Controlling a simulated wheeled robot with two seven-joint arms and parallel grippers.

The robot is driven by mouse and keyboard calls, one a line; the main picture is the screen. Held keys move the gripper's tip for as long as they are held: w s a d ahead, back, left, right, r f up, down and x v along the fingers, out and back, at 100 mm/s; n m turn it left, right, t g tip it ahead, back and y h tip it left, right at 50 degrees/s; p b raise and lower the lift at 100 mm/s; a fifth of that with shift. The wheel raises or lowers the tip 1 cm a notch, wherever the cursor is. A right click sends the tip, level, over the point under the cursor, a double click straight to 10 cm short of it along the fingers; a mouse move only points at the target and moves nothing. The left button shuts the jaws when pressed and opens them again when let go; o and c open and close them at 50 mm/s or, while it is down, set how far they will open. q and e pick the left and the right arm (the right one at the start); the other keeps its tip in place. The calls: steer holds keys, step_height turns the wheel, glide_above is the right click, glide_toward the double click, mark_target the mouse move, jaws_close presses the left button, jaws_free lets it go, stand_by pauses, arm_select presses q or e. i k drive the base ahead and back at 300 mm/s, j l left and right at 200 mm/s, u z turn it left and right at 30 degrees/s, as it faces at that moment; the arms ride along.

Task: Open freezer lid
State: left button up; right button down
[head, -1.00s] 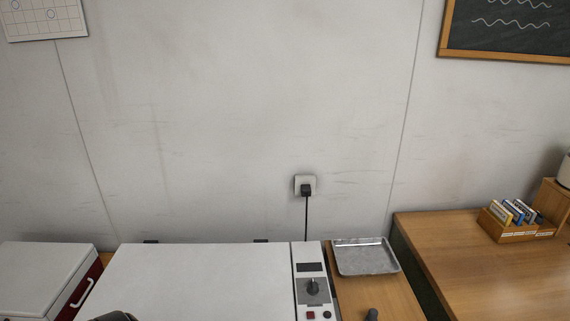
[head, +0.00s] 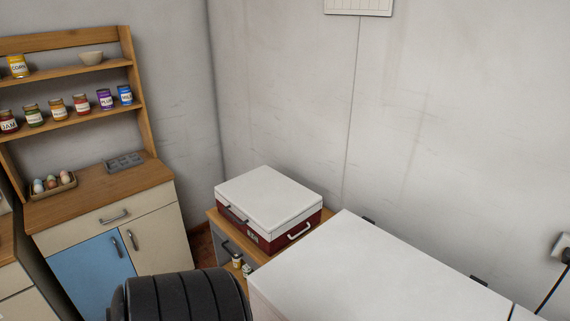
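The freezer lid (head: 375,270) is a large white flat panel at the lower right of the head view. It lies shut, with dark hinges (head: 369,220) along its far edge by the wall. The freezer's front is mostly cut off by the bottom of the picture. A black ribbed part of my own arm shows at the bottom, left of the freezer. Neither of my grippers is in view.
A red box with a white lid (head: 268,198) and handles stands on a small wooden cabinet left of the freezer. Small jars (head: 238,261) sit by that cabinet. A cupboard with a blue door (head: 90,272) and jar shelves (head: 75,118) stands at the left. A wall socket (head: 562,246) is at the right.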

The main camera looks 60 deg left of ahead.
mark_target(348, 268)
steer(key=u, duration=1.45)
